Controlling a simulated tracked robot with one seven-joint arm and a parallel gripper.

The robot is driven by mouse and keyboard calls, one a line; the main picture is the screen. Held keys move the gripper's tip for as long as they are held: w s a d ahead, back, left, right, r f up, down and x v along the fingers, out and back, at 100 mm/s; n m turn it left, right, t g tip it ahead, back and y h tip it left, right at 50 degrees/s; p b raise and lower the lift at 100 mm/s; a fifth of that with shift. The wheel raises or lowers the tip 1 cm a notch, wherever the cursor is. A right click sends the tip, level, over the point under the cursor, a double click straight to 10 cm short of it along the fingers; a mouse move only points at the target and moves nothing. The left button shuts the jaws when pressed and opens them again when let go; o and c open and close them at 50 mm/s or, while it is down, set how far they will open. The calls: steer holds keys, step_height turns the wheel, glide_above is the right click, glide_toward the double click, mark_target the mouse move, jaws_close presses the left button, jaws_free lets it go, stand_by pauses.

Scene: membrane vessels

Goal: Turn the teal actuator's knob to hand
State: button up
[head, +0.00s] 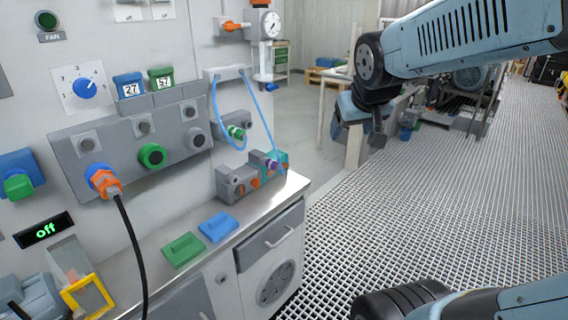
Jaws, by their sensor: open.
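The teal actuator (281,157) sits at the right end of a row of grey blocks on the counter's back right. A small purple part (272,165) shows on its front, and I cannot tell whether it is the knob or how it is set. A blue tube end hangs close in front of it. My gripper (357,132) is open and empty. It hangs up and to the right of the actuator, clear of the counter, over the floor side.
Grey blocks (232,183) with orange knobs stand left of the actuator. A looped blue tube (215,112) hangs from the panel above. Green (182,250) and blue (218,227) plates lie on the counter. A black cable (130,235) crosses the left. The grated floor (440,215) is open.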

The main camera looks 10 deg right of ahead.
steer(key=w+d+f+n+t, duration=0.1)
steer(key=w+d+f, duration=0.15)
steer(key=w, duration=0.45)
steer(key=w+d+f+t, duration=0.1)
steer(key=w+d+t, duration=0.15)
steer(key=w, duration=0.55)
steer(key=n+y, duration=0.6)
steer(key=y, duration=0.3)
glide_above(285, 165)
steer(key=s+d, duration=0.8)
steer(key=s, duration=0.4)
step_height(285, 165, down, 24)
steer(key=r, duration=0.1)
steer(key=x, duration=1.3)
steer(key=shift+w+d+f, duration=0.1)
steer(key=shift+w, duration=0.1)
steer(key=shift+d, duration=0.1)
steer(key=c, duration=1.1)
